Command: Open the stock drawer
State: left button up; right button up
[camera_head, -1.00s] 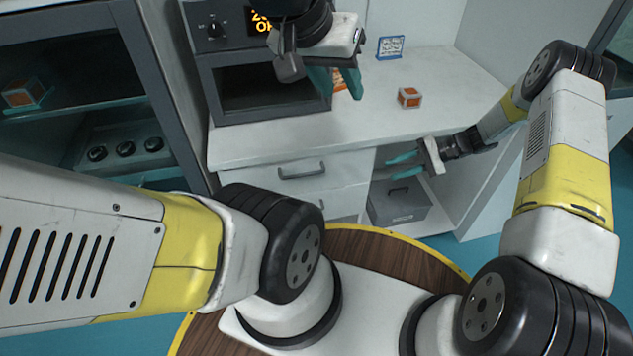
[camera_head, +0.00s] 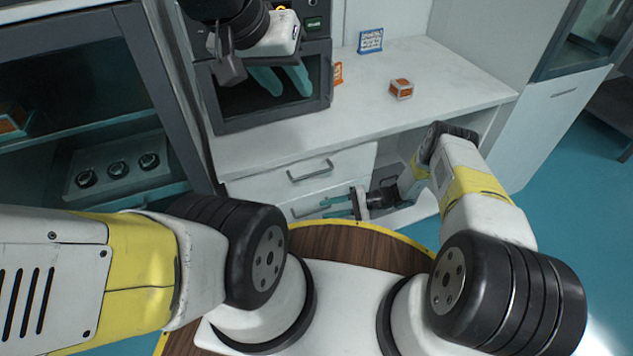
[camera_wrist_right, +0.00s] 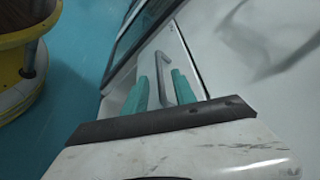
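The white cabinet has an upper drawer (camera_head: 275,187) with a grey bar handle (camera_head: 311,171) and a lower drawer below it, whose handle (camera_head: 307,208) is partly behind my right gripper. Both drawers look closed. My right gripper (camera_head: 325,207) is open and empty, its teal fingers pointing left at the lower drawer front. In the right wrist view a grey handle (camera_wrist_right: 165,73) shows between the two fingers of the right gripper (camera_wrist_right: 159,82); contact cannot be told. My left gripper (camera_head: 282,78) is open and empty, high in front of the oven-like device.
The dark-windowed device (camera_head: 240,118) stands on the white counter (camera_head: 440,90). An orange-and-white box (camera_head: 401,88) and a small blue-framed sign (camera_head: 370,41) are also there. The open compartment right of the drawers is mostly covered by my right arm.

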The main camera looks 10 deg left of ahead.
aim_at(313, 211)
jog(key=x, duration=0.6)
jog(key=shift+d, duration=0.1)
grip_shut()
dwell(1.2)
